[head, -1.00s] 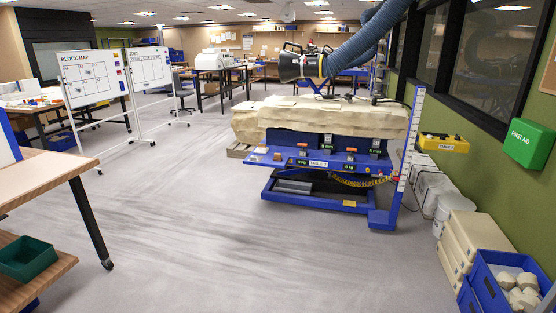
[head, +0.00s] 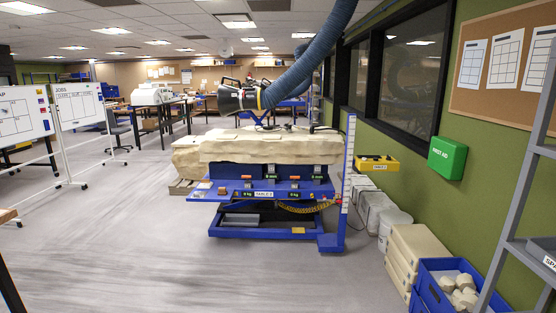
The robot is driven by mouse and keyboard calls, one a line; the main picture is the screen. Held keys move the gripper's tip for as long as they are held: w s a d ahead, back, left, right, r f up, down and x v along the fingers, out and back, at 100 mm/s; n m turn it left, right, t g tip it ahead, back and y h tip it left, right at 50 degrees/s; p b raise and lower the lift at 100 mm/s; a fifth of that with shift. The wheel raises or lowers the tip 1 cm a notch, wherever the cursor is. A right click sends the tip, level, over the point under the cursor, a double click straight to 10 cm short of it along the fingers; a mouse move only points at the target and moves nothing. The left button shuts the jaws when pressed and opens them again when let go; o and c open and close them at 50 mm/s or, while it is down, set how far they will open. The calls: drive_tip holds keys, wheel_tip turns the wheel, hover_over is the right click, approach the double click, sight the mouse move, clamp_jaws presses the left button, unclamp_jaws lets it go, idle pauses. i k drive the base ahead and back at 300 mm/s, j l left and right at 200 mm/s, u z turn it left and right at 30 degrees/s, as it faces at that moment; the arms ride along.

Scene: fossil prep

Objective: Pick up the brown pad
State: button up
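I cannot pick out the brown pad for certain in the head view. Other small items sit along the same ledge, around a label that seems to read TABLE 2. A large pale block (head: 270,147) lies on top of the table. My gripper is not in view.
Grey floor is open in front of and left of the table. A blue upright post (head: 347,190) stands at its right. Cream slabs (head: 414,254) and a blue crate (head: 426,287) line the right wall. A grey rack (head: 515,180) is at the right edge, whiteboards (head: 80,107) at left.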

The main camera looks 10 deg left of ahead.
sight(222, 191)
drive_tip(key=i+u, duration=0.1)
drive_tip(key=i, duration=0.5)
drive_tip(key=i+j+u, duration=0.1)
drive_tip(key=i, duration=0.5)
drive_tip(key=i+u, duration=0.1)
drive_tip(key=i, duration=0.55)
drive_tip(key=i+l+u, duration=0.1)
drive_tip(key=i, duration=0.5)
drive_tip(key=i+l+u, duration=0.1)
drive_tip(key=i, duration=0.5)
drive_tip(key=i+l, duration=0.2)
drive_tip(key=i, duration=0.4)
drive_tip(key=i+l+u, duration=0.15)
drive_tip(key=i+u, duration=0.35)
drive_tip(key=i+l+u, duration=0.95)
drive_tip(key=i+l, duration=0.1)
drive_tip(key=i, duration=0.45)
drive_tip(key=i+l, duration=0.1)
drive_tip(key=i, duration=0.4)
